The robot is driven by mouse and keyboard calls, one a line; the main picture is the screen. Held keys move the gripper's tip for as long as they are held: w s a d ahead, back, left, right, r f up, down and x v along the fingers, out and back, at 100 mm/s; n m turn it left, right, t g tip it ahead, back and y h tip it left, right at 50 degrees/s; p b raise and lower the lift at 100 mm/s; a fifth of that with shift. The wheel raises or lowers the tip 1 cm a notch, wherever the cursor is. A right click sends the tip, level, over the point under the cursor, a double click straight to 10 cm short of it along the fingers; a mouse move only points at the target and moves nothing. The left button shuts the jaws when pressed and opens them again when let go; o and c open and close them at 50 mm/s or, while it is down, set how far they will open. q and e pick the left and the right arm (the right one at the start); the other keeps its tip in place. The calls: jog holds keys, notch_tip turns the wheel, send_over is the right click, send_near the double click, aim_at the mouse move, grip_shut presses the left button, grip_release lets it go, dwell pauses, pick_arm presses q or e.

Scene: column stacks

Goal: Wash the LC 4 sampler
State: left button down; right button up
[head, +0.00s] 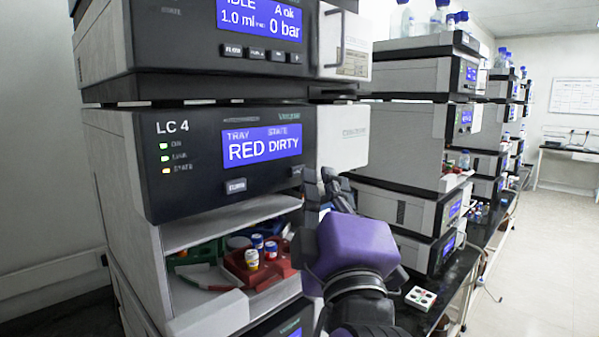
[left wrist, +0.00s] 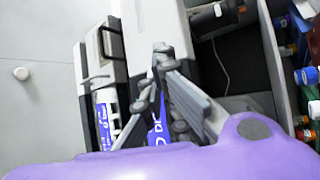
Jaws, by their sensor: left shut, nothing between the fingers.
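The LC 4 sampler (head: 200,150) is a grey and black module on the left in the head view. Its blue display (head: 262,146) reads TRAY RED and STATE DIRTY. A labelled button (head: 236,186) sits below the display, and another button near the right end is partly hidden. Its lower bay is open and holds a red tray (head: 262,266) with several capped vials. My left gripper (head: 325,182) is shut and empty, in front of the sampler's right side in this view. In the left wrist view its fingers (left wrist: 163,52) partly cover a blue display.
Another module (head: 215,40) sits above, showing 0 bar. More instrument stacks with bottles stand along the bench (head: 480,255) to the right. A small white block with coloured spots (head: 421,298) lies on the bench. The floor at right is clear.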

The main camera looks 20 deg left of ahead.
pick_arm(q)
jog(key=shift+w+a, duration=0.15)
jog(key=shift+a, duration=0.25)
pick_arm(e)
jog(key=shift+d, duration=0.1)
dwell(0.8)
pick_arm(q)
jog(key=shift+d, duration=0.1)
pick_arm(e)
jog(key=shift+s+f, duration=0.1)
pick_arm(q)
jog(key=shift+s+d+b, duration=0.3)
jog(key=shift+d, duration=0.4)
pick_arm(e)
jog(key=shift+s+f, duration=0.25)
jog(key=shift+f, duration=0.1)
pick_arm(q)
jog(key=shift+d, duration=0.1)
pick_arm(e)
jog(key=shift+f, duration=0.1)
